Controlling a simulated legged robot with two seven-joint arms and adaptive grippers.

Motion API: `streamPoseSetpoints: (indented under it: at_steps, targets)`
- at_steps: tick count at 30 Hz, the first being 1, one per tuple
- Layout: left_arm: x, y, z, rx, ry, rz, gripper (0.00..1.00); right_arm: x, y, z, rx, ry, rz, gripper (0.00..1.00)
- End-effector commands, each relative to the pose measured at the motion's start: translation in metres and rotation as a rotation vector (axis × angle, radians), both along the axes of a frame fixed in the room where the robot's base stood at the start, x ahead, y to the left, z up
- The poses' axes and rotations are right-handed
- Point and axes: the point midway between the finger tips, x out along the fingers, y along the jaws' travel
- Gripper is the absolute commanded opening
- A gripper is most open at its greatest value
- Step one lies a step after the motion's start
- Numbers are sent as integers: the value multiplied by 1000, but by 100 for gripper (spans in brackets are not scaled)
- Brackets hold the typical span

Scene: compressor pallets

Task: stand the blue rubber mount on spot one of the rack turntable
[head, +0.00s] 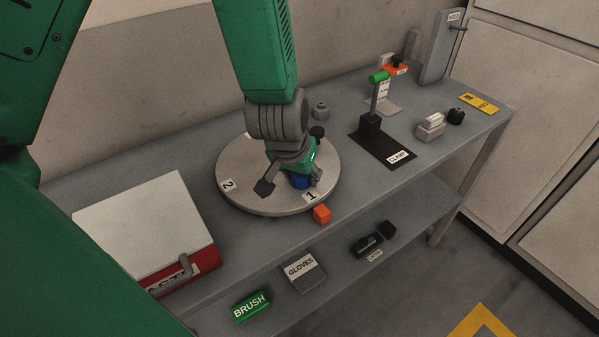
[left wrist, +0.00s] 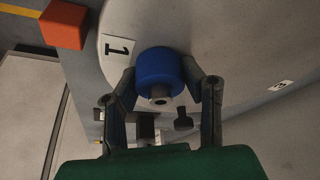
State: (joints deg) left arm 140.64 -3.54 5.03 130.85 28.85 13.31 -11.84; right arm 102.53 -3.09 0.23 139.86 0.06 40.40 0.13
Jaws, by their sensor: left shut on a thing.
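The blue rubber mount (head: 300,181) is on or just above the turntable, close to the label "1". It also shows in the left wrist view (left wrist: 158,66), between the fingers, with a metal stud at its near end. My left gripper (left wrist: 168,90) is shut on the mount; in the head view the gripper (head: 296,182) reaches down over the turntable and partly hides it. The rack turntable (head: 240,192) is a round grey disc with labels "1" (head: 311,196) and "2" (head: 227,184). Whether the mount touches the disc I cannot tell. My right gripper is not in view.
An orange block (head: 322,214) sits at the bench edge beside the disc. A white-lidded red box (head: 145,225) is at left. The lower shelf holds a brush box (head: 251,306) and gloves box (head: 302,272).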

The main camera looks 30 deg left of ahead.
Motion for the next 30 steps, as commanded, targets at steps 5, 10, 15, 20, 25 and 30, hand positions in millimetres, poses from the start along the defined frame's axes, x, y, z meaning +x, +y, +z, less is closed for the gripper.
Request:
streamPoseSetpoints:
  at_steps: [5, 10, 15, 20, 25, 30]
  targets:
    - [-1, 8, -3, -10, 1, 5, 57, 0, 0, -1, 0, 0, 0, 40]
    - [-1, 11, -4, -13, 1, 5, 57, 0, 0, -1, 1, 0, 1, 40]
    - [-1, 6, -3, -6, 1, 5, 57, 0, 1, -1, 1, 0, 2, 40]
    - [0, 2, -2, -2, 2, 4, 57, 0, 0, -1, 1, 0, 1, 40]
    - [-1, 3, -3, -4, 2, 3, 57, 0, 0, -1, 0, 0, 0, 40]
    - [-1, 6, -3, -8, 2, 5, 57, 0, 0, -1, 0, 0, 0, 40]
